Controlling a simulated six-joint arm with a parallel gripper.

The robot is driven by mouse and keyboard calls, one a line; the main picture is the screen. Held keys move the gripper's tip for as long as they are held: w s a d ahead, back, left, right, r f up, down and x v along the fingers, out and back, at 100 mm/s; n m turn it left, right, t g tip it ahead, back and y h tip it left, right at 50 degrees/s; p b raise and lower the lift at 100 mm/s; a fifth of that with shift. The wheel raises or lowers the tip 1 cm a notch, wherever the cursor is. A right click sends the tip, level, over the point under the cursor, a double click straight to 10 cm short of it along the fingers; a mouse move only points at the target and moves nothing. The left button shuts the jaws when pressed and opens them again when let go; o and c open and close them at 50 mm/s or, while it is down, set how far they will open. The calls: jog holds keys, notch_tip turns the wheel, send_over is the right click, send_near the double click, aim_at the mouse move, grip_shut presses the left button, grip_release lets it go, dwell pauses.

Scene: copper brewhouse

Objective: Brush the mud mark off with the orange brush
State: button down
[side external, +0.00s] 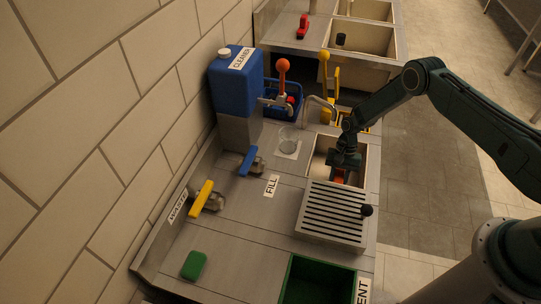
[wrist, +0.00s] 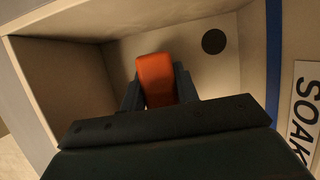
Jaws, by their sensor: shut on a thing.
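My gripper (side external: 342,165) reaches down into the small sink basin (side external: 322,149) behind the slatted drainer in the side view. It is shut on the orange brush (wrist: 155,78), which sits between the two dark fingers in the wrist view. An orange bit of the brush (side external: 339,177) also shows just under the jaws in the side view. The brush's lower end is hidden. A dark round spot (wrist: 214,41) shows on the pale inside of the basin, up and right of the brush; I cannot tell whether it is the drain or the mud mark.
A slatted drainer (side external: 330,214) with a black knob (side external: 366,210) adjoins the basin. A curved tap (side external: 319,103) and glass (side external: 289,137) stand nearby. A blue cleaner tank (side external: 236,80) is at the wall. A SOAK label (wrist: 304,108) lies beside the basin.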

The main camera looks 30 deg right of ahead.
jog(key=shift+s+d+r, duration=0.1)
jog(key=shift+s+d, duration=0.35)
jog(key=shift+d, duration=0.05)
jog(key=shift+w+a, duration=0.1)
jog(key=shift+a, duration=0.05)
jog(key=shift+w+a, duration=0.7)
jog(key=shift+w, duration=0.05)
jog(key=shift+s+d+f, duration=0.25)
jog(key=shift+s+d, duration=0.2)
jog(key=shift+s, duration=0.1)
jog(key=shift+s+d+f, duration=0.2)
jog(key=shift+s+d, duration=0.25)
jog(key=shift+s, duration=0.05)
jog(key=shift+r, duration=0.15)
jog(key=shift+w+r, duration=0.15)
jog(key=shift+r, duration=0.75)
